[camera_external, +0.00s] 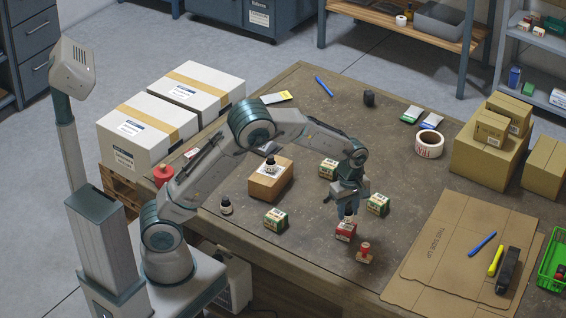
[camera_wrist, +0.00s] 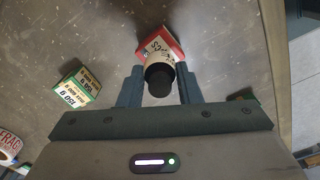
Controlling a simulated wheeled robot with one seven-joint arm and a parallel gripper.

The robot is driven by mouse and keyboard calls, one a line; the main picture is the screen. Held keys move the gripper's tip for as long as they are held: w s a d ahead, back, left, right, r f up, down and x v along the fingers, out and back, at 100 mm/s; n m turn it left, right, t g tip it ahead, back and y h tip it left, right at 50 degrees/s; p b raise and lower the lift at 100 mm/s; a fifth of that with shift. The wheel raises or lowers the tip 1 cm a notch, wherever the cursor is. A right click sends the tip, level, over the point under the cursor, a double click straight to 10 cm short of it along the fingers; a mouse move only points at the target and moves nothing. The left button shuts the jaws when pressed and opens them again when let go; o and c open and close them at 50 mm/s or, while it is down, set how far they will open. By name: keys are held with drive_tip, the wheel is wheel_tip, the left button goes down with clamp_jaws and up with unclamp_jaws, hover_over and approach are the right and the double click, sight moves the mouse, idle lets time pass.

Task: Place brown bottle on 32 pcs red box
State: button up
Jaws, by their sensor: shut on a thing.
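My gripper (camera_external: 346,205) points down over the work table and is shut on a small brown bottle (camera_external: 348,220) with a black cap and a pale label. The bottle is upright right above the small red box (camera_external: 346,233); I cannot tell if its base touches the box top. In the wrist view the bottle (camera_wrist: 159,75) stands between the fingers (camera_wrist: 158,88) and hides part of the red box (camera_wrist: 174,43).
A red-handled stamp (camera_external: 365,253) is just in front of the red box. A flat cardboard sheet (camera_external: 440,250) with pens lies to the right. Cartons (camera_external: 487,150) and a tape roll (camera_external: 429,145) are farther back.

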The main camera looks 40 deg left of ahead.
sight(348, 207)
drive_tip(key=shift+f, duration=1)
drive_tip(key=o, duration=1)
drive_tip(key=shift+f, duration=0.15)
wheel_tip(348, 207, up, 12)
drive_tip(key=shift+r, duration=0.15)
drive_tip(key=s+a+r+m, duration=0.25)
drive_tip(key=a+r, duration=0.25)
drive_tip(key=a, duration=0.6)
drive_tip(key=s+a+m+t, duration=0.1)
drive_tip(key=s+a+m, duration=0.2)
drive_tip(key=s+a, duration=0.3)
drive_tip(key=s+a+m+t, duration=0.1)
drive_tip(key=s+a+m, duration=0.3)
drive_tip(key=s+a, duration=0.2)
drive_tip(key=s+a+m+t, duration=0.1)
drive_tip(key=s+a+m, duration=0.2)
drive_tip(key=s+a, duration=0.4)
drive_tip(key=shift+s+a, duration=0.1)
drive_tip(key=shift+a, duration=0.2)
